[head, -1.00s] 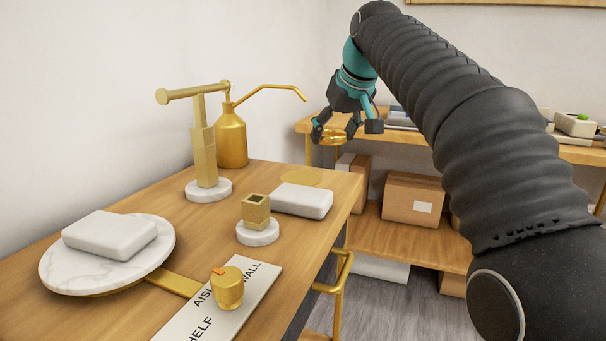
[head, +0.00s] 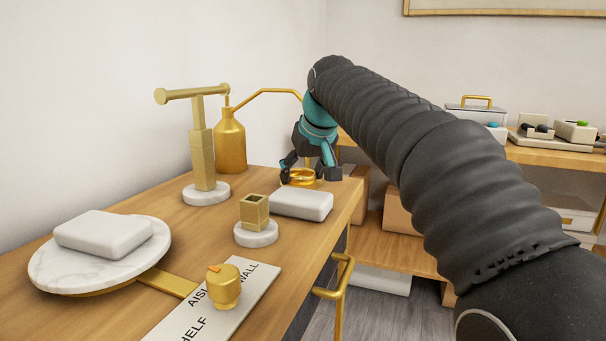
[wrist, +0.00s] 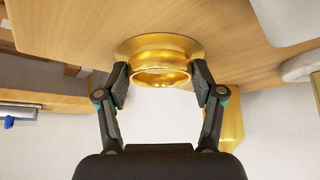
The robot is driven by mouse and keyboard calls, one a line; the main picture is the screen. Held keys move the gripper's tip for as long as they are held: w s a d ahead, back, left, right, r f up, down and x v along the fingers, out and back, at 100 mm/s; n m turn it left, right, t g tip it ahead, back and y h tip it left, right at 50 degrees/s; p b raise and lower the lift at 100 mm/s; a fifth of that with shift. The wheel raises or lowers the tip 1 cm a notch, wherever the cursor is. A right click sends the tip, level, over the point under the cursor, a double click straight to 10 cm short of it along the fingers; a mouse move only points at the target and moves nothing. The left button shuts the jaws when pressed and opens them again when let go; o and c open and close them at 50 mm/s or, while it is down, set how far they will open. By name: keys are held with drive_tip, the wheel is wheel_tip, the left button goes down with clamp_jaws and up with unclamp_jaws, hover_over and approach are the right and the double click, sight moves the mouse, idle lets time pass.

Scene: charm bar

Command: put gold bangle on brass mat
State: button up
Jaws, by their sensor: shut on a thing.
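The gold bangle (wrist: 160,76) is held between the two fingers of my gripper (wrist: 162,78), shut on it from both sides. The bangle also shows in the head view (head: 302,177), low over the far end of the wooden table. The brass mat (wrist: 124,47) is a thin round gold disc on the table, seen right behind the bangle in the wrist view. In the head view the bangle and fingers mostly hide the mat. I cannot tell whether the bangle touches it.
A white block (head: 302,204) lies just in front of my gripper (head: 311,172). A gold bottle with a long spout (head: 231,142) and a brass T-stand (head: 203,160) stand to the left. A small brass square holder (head: 255,213) is nearer. The table's right edge is close.

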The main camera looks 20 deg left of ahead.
drive_tip(key=shift+f, duration=0.45)
drive_tip(key=o, duration=1.2)
drive_tip(key=shift+o, duration=0.2)
drive_tip(key=shift+r, duration=0.15)
drive_tip(key=p+v, duration=0.2)
drive_tip(key=v, duration=1)
drive_tip(key=shift+r, duration=0.35)
